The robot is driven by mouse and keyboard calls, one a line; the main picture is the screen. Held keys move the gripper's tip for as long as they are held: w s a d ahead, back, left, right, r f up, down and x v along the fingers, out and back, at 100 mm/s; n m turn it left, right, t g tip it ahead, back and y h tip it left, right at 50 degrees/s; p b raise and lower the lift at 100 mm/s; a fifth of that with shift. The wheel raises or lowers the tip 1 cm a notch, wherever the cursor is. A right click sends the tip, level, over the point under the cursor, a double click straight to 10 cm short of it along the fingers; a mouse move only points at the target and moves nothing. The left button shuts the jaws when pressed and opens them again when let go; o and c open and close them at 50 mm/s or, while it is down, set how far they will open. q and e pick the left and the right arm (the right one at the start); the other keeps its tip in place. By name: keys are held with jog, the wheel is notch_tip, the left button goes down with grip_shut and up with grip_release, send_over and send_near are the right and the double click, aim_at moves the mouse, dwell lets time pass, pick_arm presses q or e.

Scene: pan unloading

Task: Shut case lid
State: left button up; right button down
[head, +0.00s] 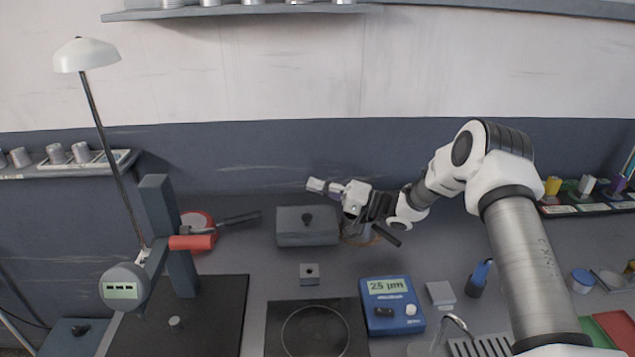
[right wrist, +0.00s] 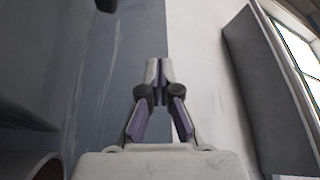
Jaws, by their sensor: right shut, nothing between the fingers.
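The case (head: 307,239) is a grey box with a dark round knob on it, standing at the back of the bench. Its lid looks down flat on the body, with no visible gap. My right gripper (head: 317,186) is shut and empty, just above and behind the case in the picture, with its fingers pointing left. It looks apart from the case. In the right wrist view its closed fingertips (right wrist: 157,66) show against the wall, with nothing between them. My left gripper is not in view.
A blue gauge (head: 391,317) reading 25 µm and a small grey block (head: 309,281) stand in front of the case. A lamp (head: 85,54) rises at far left.

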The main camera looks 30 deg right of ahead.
aim_at(318, 213)
jog(key=shift+s+a+f, duration=0.1)
jog(key=shift+s+a, duration=0.05)
jog(key=shift+s, duration=0.1)
dwell(0.4)
notch_tip(318, 213, up, 10)
dwell(0.4)
